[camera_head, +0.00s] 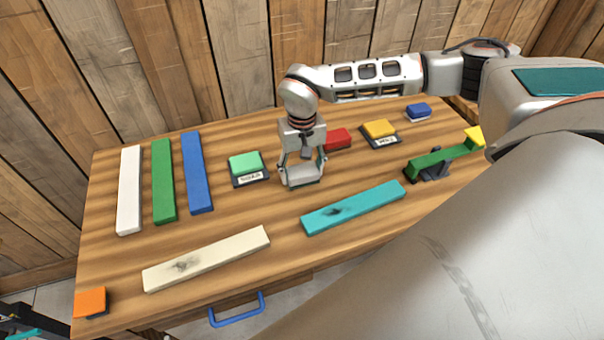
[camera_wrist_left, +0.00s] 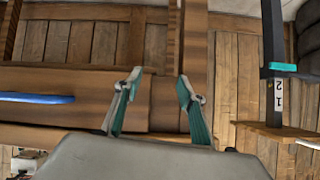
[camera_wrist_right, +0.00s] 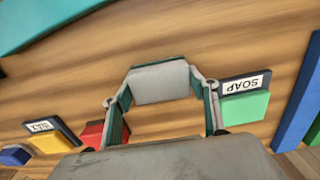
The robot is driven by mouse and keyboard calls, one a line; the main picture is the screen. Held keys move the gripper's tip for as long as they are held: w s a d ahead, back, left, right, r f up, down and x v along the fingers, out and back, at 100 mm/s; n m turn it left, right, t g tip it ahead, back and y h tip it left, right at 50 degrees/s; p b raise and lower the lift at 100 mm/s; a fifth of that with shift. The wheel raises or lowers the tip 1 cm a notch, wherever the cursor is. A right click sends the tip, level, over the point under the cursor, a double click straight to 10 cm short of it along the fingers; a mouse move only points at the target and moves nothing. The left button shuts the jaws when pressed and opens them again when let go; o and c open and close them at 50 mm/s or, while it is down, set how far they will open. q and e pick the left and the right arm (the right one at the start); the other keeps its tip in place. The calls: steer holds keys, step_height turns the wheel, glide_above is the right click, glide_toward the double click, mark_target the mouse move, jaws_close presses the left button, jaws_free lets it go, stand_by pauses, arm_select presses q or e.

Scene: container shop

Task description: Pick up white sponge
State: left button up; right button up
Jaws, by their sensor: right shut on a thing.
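The white sponge (camera_head: 303,177) looks pale grey-white and sits between the fingers of my right gripper (camera_head: 303,170), over the middle of the wooden table. In the right wrist view the sponge (camera_wrist_right: 160,84) spans the gap between both fingertips, and the gripper is shut on it. I cannot tell whether its underside touches the table. My left gripper (camera_wrist_left: 160,82) is open and empty in the left wrist view, near the table's front side. Only part of the left arm shows at the lower left of the head view.
A green sponge on a dark holder labelled SOAP (camera_head: 249,168) stands just left of the right gripper; a red block (camera_head: 337,139) is close behind it. A teal plank (camera_head: 353,208) and a cream plank (camera_head: 207,259) lie in front. A green balance beam (camera_head: 440,157) stands right.

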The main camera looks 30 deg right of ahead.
mark_target(302, 169)
step_height(302, 169, up, 20)
steer(key=shift+p, duration=0.3)
stand_by(0.3)
stand_by(0.5)
